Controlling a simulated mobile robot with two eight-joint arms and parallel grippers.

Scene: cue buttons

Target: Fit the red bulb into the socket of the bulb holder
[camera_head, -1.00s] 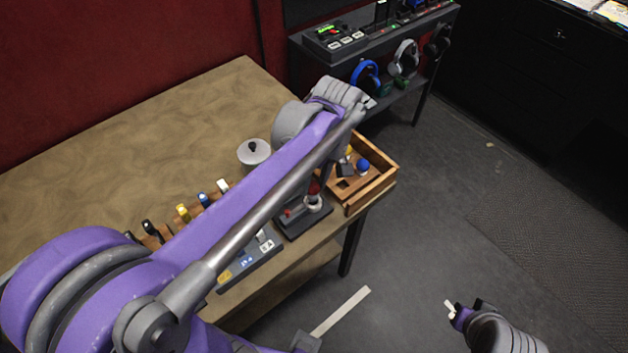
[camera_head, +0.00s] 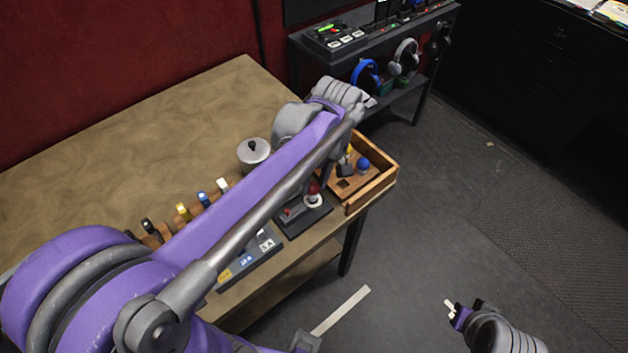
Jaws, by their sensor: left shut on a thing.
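The red bulb (camera_head: 313,188) shows just above the pale round socket of the dark bulb holder (camera_head: 307,217), near the table's front right edge. My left arm reaches over the table from the left, and its forearm hides much of the hand. My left gripper (camera_head: 318,178) points down over the holder and is shut on the red bulb. The bulb looks upright and in line with the socket; I cannot tell whether it is seated in it. My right gripper (camera_head: 458,313) is over the floor at the lower right, away from the table; its jaw opening is unclear.
A wooden tray (camera_head: 385,182) with blue- and yellow-topped pieces stands right of the holder. A switch panel (camera_head: 250,262) lies to its left. A row of coloured pegs (camera_head: 203,199) and a round grey lid-like thing (camera_head: 253,153) sit behind my forearm. The back left tabletop is clear.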

